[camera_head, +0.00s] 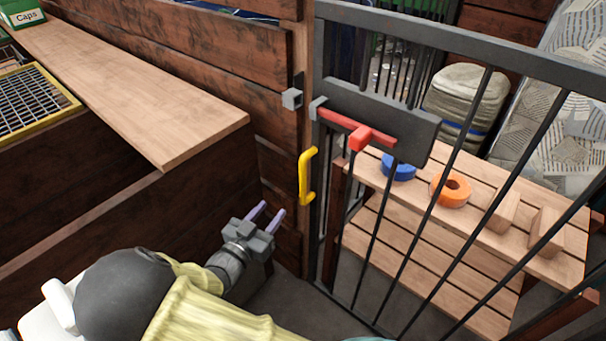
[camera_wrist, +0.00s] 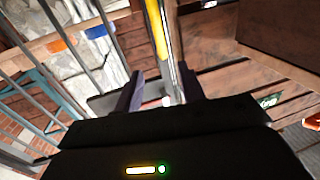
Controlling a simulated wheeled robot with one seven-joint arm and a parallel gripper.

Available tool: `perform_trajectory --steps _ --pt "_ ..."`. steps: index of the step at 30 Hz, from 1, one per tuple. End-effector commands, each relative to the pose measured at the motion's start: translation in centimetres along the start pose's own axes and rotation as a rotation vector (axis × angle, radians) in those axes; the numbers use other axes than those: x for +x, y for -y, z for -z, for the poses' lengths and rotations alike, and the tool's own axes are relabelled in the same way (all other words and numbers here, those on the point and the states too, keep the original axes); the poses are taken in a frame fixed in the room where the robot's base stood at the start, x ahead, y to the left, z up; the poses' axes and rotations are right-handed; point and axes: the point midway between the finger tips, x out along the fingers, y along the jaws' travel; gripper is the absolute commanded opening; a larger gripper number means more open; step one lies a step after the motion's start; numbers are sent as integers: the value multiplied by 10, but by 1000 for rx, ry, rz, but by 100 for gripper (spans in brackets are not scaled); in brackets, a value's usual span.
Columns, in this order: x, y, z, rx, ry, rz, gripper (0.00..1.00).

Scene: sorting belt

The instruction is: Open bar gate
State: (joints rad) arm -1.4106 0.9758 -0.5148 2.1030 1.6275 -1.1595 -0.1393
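The dark grey bar gate (camera_head: 435,33) stands upright on the right in the head view, its left edge beside the wooden post. A yellow handle (camera_head: 304,178) is on its left edge. A red latch (camera_head: 345,126) with a knob crosses the dark plate (camera_head: 415,110); its left end shows apart from a grey block (camera_head: 291,98) on the post. My gripper (camera_head: 270,212) is left of and below the yellow handle, purple fingers apart and empty. In the wrist view the yellow handle (camera_wrist: 157,30) lies ahead of my gripper (camera_wrist: 159,90), beyond the fingertips, with no clear contact.
A wooden counter (camera_head: 130,75) with dark panels stands at left. Behind the bars, a slatted bench (camera_head: 420,235) holds a blue ring (camera_head: 398,168), an orange ring (camera_head: 455,189) and wooden blocks (camera_head: 547,232). Grey sacks (camera_head: 467,100) are farther back.

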Motion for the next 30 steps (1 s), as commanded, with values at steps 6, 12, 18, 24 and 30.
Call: perform_trajectory --steps 6,12,18,24,30 --pt "1 0 0 0 3 0 40" --pt "16 0 0 0 2 -1 40" --pt "49 0 0 0 3 -2 40" --pt "84 0 0 1 3 -1 40" --pt "120 -1 0 0 3 -1 40"
